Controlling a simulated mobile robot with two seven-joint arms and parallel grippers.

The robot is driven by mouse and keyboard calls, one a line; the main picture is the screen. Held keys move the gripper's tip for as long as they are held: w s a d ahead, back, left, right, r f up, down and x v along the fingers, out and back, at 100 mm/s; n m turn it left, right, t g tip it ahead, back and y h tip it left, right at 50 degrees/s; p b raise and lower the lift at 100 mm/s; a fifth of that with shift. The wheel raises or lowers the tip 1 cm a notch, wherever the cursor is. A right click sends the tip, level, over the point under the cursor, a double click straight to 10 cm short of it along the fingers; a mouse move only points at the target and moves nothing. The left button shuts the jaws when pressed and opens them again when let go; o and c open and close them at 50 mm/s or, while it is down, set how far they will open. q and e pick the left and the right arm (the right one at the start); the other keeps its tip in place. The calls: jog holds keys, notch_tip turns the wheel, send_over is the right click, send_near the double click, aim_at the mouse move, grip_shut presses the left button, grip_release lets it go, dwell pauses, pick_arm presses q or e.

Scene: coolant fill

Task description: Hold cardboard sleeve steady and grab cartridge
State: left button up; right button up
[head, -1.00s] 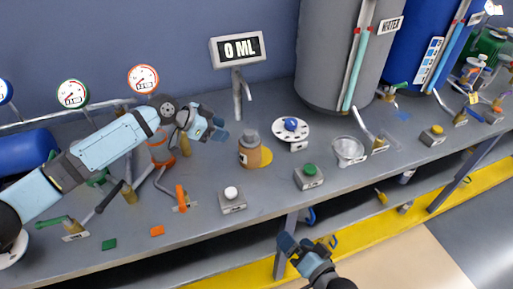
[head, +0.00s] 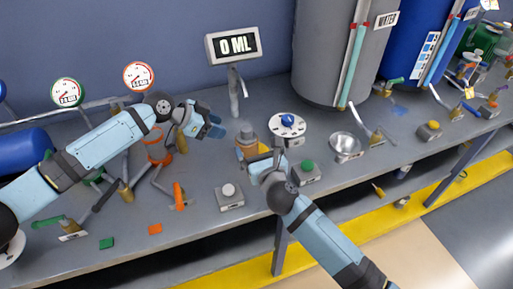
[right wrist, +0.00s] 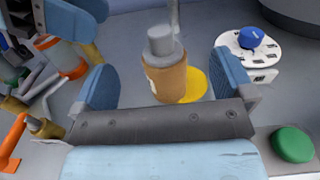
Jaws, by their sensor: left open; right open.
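A grey cartridge (right wrist: 161,42) stands upright inside a brown cardboard sleeve (right wrist: 167,79), its grey top showing above the sleeve. In the head view the sleeve (head: 247,149) is partly hidden behind my right gripper (head: 265,165). In the right wrist view my right gripper (right wrist: 165,80) is open, one finger on each side of the sleeve, with gaps visible; I cannot tell how far ahead the sleeve is. My left gripper (head: 212,124) is open and empty, to the left of the cartridge and above the bench.
A yellow disc (right wrist: 195,85) lies beside the sleeve. A white dial with a blue knob (head: 287,125) is to its right. Boxes with a white button (head: 229,195) and a green button (head: 306,171) sit in front. A spout (head: 237,90) under the "0 ML" display (head: 232,45) stands behind.

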aim_at(248, 150)
jog(key=shift+m, duration=0.3)
notch_tip(248, 150, down, 8)
jog(key=shift+a+r, duration=0.1)
jog(key=shift+a, duration=0.05)
jog(key=x, duration=0.7)
jog(key=shift+w, duration=0.35)
jog(key=c, duration=1)
